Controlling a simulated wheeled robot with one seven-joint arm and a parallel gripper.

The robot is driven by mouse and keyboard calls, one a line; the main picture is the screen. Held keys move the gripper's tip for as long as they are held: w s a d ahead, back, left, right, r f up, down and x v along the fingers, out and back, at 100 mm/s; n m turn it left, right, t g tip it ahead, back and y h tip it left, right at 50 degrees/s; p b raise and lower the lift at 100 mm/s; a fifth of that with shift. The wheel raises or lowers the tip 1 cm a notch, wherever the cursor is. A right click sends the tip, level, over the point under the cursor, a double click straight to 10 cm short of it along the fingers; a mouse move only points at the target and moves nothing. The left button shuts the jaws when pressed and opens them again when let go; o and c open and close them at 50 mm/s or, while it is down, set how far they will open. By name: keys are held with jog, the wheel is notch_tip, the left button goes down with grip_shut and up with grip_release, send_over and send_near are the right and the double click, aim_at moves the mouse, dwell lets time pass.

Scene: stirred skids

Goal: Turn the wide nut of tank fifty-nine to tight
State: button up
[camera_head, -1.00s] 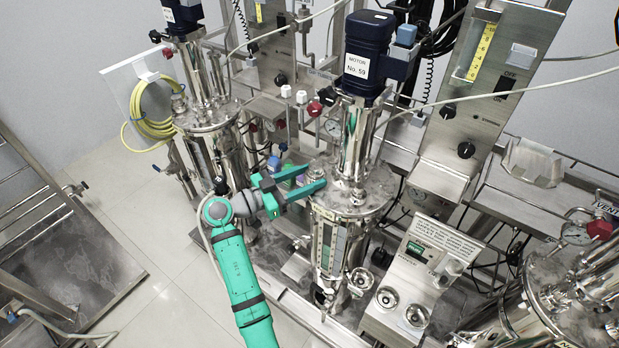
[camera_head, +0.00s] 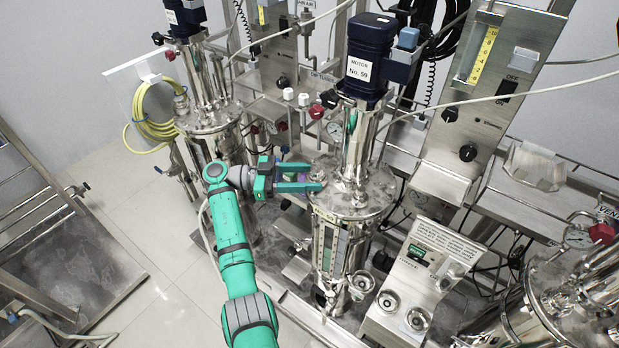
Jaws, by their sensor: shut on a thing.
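Tank fifty-nine (camera_head: 350,212) is the upright steel vessel in the middle, under a dark blue motor (camera_head: 366,60) labelled "No. 59". Small metal fittings stand on its round lid. My green gripper (camera_head: 314,178) reaches in from the left at the lid's left edge. Its two fingers point right and are closed around a small steel fitting there, which I take to be the wide nut (camera_head: 318,172). The fingers hide most of it, so how far it is turned cannot be seen.
A second tank (camera_head: 207,120) stands behind to the left, and another (camera_head: 575,300) at the lower right. A control box (camera_head: 425,265) with knobs is right of tank fifty-nine. A thin pale hose crosses near the motor column. The tiled floor (camera_head: 150,240) at left is open.

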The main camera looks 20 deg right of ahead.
jog(key=shift+w+f+m+g+y, duration=0.15)
jog(key=shift+m+g+y, duration=0.6)
jog(key=shift+g, duration=0.65)
jog(key=shift+d+m+g+y, duration=0.15)
jog(key=shift+m+g+y, duration=0.2)
jog(key=shift+m+g, duration=0.5)
jog(key=o, duration=1.1)
jog(key=shift+c, duration=0.2)
jog(key=shift+r, duration=0.2)
notch_tip(320, 180, up, 3)
jog(key=shift+f, duration=0.1)
jog(key=s+a+r, duration=0.3)
jog(key=s+r, duration=0.7)
jog(key=s, duration=0.3)
jog(key=shift+s+a, duration=0.25)
jog(key=shift+s, duration=0.05)
